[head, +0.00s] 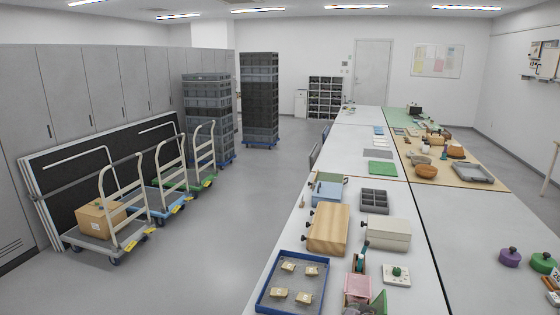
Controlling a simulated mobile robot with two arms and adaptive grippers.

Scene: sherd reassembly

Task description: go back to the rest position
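Neither of my grippers shows in the head view. A blue-rimmed tray (262,296) lies at the near left end of the long white table (425,295). Several small tan pieces (304,298) sit apart from one another in it, some with pale labels. To the right of the tray are a pink box (358,286) and a green item (379,303), both partly cut off by the lower edge. A white pad (396,276) with a small green object (398,271) on it lies further right.
A wooden box (328,229), a grey-white box (388,235) and a dark divided tray (374,201) stand further along the table. Purple (510,257) and green (543,262) knobbed items are at right. Carts (115,225) and crate stacks (260,100) line the left; the floor (215,235) between is clear.

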